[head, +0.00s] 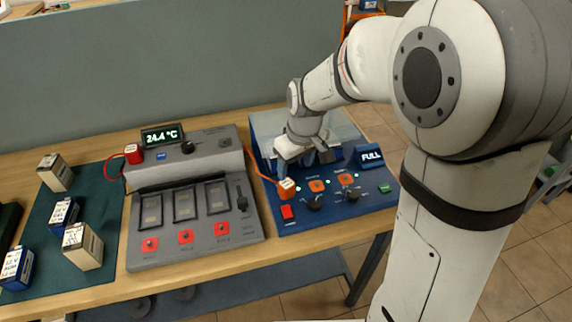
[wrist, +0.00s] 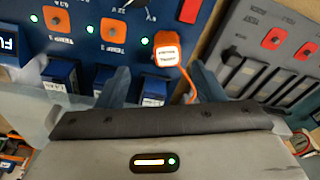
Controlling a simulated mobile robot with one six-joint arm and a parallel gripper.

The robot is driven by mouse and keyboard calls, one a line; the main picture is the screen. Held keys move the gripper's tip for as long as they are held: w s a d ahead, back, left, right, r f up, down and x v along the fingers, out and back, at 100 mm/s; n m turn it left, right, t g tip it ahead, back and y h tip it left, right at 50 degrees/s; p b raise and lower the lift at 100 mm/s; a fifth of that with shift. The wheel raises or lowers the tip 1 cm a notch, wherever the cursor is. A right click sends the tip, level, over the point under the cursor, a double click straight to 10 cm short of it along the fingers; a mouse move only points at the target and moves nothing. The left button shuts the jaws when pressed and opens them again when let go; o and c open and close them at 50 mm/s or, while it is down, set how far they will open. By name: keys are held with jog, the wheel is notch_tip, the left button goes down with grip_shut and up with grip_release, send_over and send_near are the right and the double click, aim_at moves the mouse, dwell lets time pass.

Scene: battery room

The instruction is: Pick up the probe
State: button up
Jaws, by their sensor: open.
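A small block with an orange body and a white, labelled face (head: 287,188), which looks like the probe, is at the left edge of the blue station (head: 330,215). An orange cable runs from it towards the grey station. It also shows in the wrist view (wrist: 167,56), just beyond and between my fingers. My gripper (head: 303,158) is over the back part of the blue station. In the wrist view my gripper (wrist: 160,82) has its fingers apart with the block not between the tips. Whether the fingers touch anything is unclear.
The grey station (head: 194,256) stands left of the blue one, with a red-capped block (head: 133,153) on its top left. Several batteries stand on a green mat (head: 38,225) at the left. Batteries (wrist: 60,82) sit in the blue station near my fingers. A FULL sign (head: 371,155) stands at right.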

aim_at(287, 183)
jog(key=shift+w+a+f, duration=0.5)
jog(key=shift+a+f, duration=0.15)
jog(key=shift+f, duration=0.15)
jog(key=f, duration=0.2)
jog(key=f+p, duration=0.1)
jog(key=f, duration=0.2)
jog(key=a+f, duration=0.1)
jog(key=f, duration=0.1)
jog(key=shift+w+f, duration=0.15)
jog(key=shift+f, duration=0.05)
jog(key=shift+c, duration=0.3)
jog(key=c, duration=1.1)
